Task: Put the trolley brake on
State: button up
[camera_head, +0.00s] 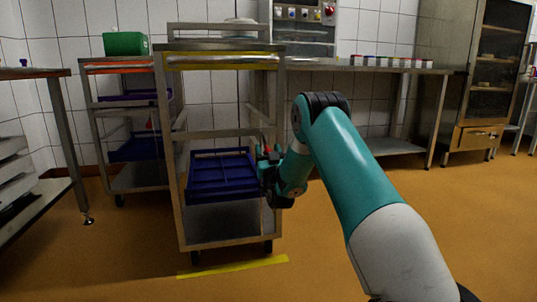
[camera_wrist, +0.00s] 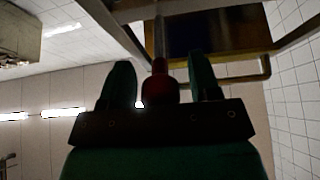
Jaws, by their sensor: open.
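The near trolley (camera_head: 222,243) is a metal frame with a yellow strip along its top and a blue tray (camera_head: 220,180) on a lower level. My gripper (camera_head: 270,153) is at the trolley's right front post, around mid-height. In the wrist view my gripper (camera_wrist: 160,60) is open, with its two green fingers apart. A red knob (camera_wrist: 159,86) on a pale rod (camera_wrist: 159,40) sits between the fingers, seemingly the brake lever. I cannot tell whether a finger touches it. In the head view my gripper mostly hides this spot.
A second trolley (camera_head: 140,182) with a green box (camera_head: 125,43) stands behind left. A yellow floor strip (camera_head: 233,267) lies before the near trolley. A table (camera_head: 38,73) is at left, and a long counter (camera_head: 400,69) runs along the back. The floor at right is clear.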

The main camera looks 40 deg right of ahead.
jog(key=b+v, duration=0.8)
jog(key=v, duration=0.9)
jog(key=shift+s+b, duration=0.2)
jog(key=shift+b, duration=0.1)
jog(key=shift+c, duration=0.2)
